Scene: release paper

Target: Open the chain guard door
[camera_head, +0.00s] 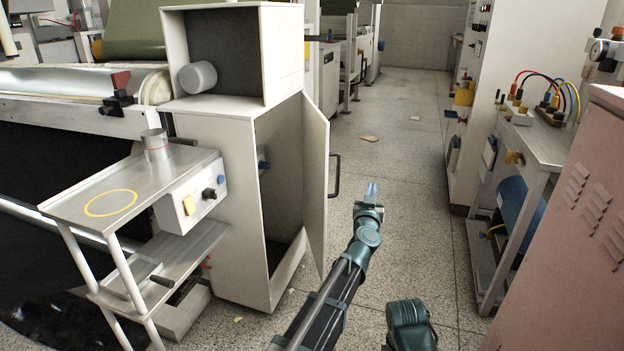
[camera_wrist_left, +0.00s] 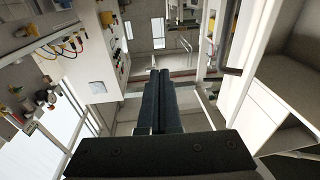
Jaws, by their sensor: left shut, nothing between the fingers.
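The chain guard door (camera_head: 316,185) is a tall white panel on the right side of the white cabinet (camera_head: 220,180). It stands swung outward, and the dark inside of the cabinet (camera_head: 283,150) shows past it. A dark handle (camera_head: 335,176) is on the door's outer face. My left gripper (camera_head: 371,189) is to the right of the handle, apart from it, over the aisle. Its fingers are shut and empty, and they also show together in the left wrist view (camera_wrist_left: 161,100). My right gripper is not in view.
A metal side table (camera_head: 110,190) with a control box (camera_head: 192,198) stands left of the cabinet. A bench with coloured cables (camera_head: 540,120) and a pinkish louvred cabinet (camera_head: 590,220) stand on the right. The speckled aisle floor (camera_head: 400,150) between is mostly clear, with a few scraps.

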